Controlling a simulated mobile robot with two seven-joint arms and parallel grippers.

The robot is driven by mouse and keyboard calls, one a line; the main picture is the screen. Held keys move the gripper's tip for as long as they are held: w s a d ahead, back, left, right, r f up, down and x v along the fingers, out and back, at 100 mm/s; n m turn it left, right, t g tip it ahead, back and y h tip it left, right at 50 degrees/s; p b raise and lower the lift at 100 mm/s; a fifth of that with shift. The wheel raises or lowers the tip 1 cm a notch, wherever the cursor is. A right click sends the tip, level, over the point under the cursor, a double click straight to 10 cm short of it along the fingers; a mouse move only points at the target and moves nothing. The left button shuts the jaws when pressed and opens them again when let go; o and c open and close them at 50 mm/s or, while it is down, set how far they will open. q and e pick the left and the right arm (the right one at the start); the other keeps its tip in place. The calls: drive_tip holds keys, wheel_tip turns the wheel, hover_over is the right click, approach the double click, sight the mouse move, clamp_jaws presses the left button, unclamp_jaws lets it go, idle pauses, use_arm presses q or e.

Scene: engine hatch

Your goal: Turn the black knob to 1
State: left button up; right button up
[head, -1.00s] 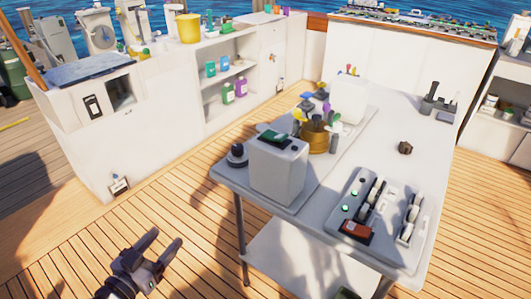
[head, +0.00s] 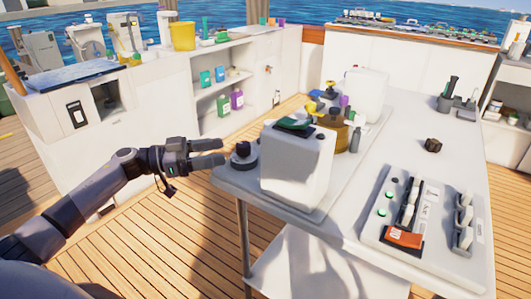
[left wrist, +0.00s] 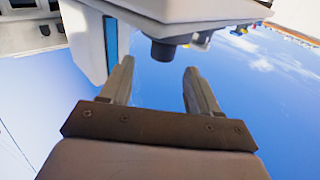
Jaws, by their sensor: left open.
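The number marks of the knob are too small to read. My right gripper is not in view.
A white box (head: 297,170) with a green-topped item stands right of the knob. Behind it are a brown pot (head: 334,130) with tools and a white canister (head: 366,95). A switch panel (head: 378,235) lies at the right. Left of the table is open deck.

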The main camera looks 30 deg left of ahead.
sight(243, 144)
use_arm(q)
drive_tip(key=shift+w+r+g, duration=0.1)
drive_tip(key=shift+w+g, duration=0.3)
drive_tip(key=shift+w, duration=0.05)
drive_tip(key=shift+b+x, duration=0.45)
drive_tip(key=shift+x, duration=3.05)
drive_tip(key=shift+r, duration=0.15)
drive_tip(key=c, duration=0.9)
